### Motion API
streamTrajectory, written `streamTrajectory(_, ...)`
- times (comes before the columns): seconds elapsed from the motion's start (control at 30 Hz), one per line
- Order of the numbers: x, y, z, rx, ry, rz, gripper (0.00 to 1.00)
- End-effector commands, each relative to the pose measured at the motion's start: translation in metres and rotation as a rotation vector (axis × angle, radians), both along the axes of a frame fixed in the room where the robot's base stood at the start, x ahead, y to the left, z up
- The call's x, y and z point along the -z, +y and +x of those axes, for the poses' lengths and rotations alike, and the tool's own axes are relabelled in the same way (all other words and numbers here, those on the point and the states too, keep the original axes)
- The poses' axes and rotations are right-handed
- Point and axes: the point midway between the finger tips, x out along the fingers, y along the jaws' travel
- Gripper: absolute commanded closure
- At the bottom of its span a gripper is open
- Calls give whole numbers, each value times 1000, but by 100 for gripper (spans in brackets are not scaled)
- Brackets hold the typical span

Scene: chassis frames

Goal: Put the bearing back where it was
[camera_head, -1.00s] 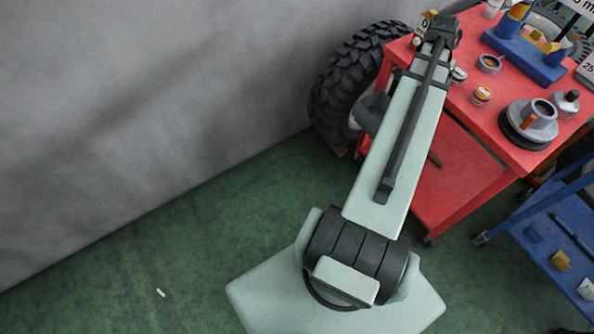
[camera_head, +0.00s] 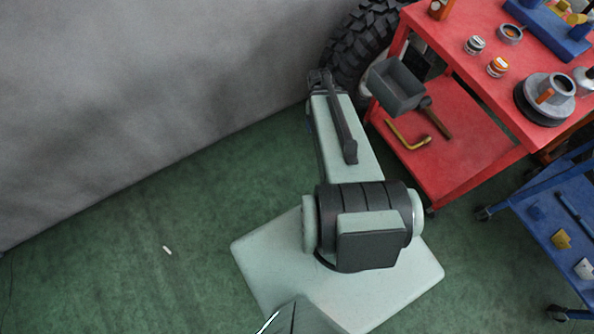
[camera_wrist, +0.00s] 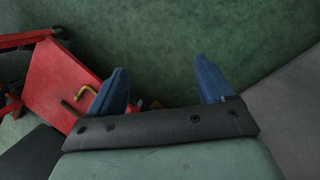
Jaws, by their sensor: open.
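No part is clearly marked as the bearing. On the red cart's top (camera_head: 466,60), a grey ring-shaped part (camera_head: 510,33) lies near the back and may be it. Two small round tins, one grey (camera_head: 475,45) and one orange-topped (camera_head: 497,67), stand near it. A larger grey flanged part (camera_head: 549,91) sits on a black disc at the right. My gripper (camera_wrist: 160,66) shows in the wrist view with its blue fingers wide apart and nothing between them. It is over green floor, with the red cart to its left. I cannot make out its fingertips in the head view.
A grey bin (camera_head: 397,86) hangs at the cart's left side. A yellow bent rod (camera_head: 408,138) and a hammer (camera_head: 437,120) are on the lower shelf. A tyre (camera_head: 362,45) stands behind. A blue cart (camera_head: 555,215) is at the right.

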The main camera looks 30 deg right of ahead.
Motion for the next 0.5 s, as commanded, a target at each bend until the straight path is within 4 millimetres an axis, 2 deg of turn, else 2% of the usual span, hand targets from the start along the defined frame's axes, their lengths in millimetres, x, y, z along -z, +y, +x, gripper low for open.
streamTrajectory(0.03,12,21,-8,-44,23,19,19)
streamTrajectory(0.2,46,77,-36,-176,86,74,19)
streamTrajectory(0.37,73,125,-71,-296,152,122,19)
streamTrajectory(0.5,93,159,-106,-398,209,160,19)
